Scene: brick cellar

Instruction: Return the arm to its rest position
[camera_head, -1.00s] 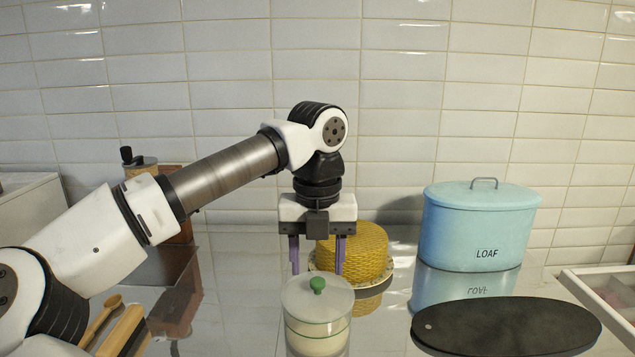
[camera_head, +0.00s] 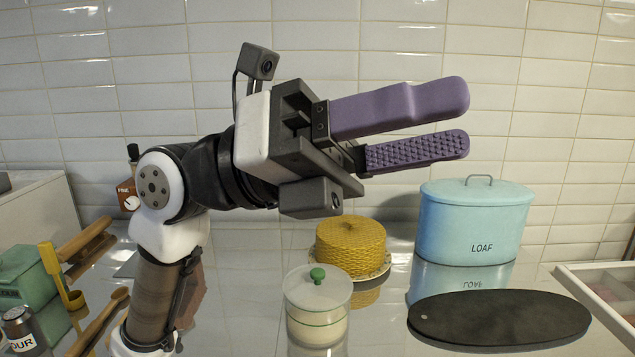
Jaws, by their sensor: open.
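My gripper (camera_head: 466,121) is raised well above the counter, in front of the tiled wall. Its two purple fingers point right and are apart, with nothing between them. My arm is folded at the left, with its elbow bent and its lower link upright near the counter's left part. A glass jar (camera_head: 318,320) with a pale lid and green knob stands on the counter below the gripper, well apart from it.
A yellow woven dome (camera_head: 350,247) sits on a plate behind the jar. A blue LOAF bin (camera_head: 472,225) stands at right, behind a dark oval board (camera_head: 500,318). A white-edged tray (camera_head: 600,300) is far right. Wooden utensils (camera_head: 88,243), a green box (camera_head: 28,275) and a tin (camera_head: 20,330) crowd the left.

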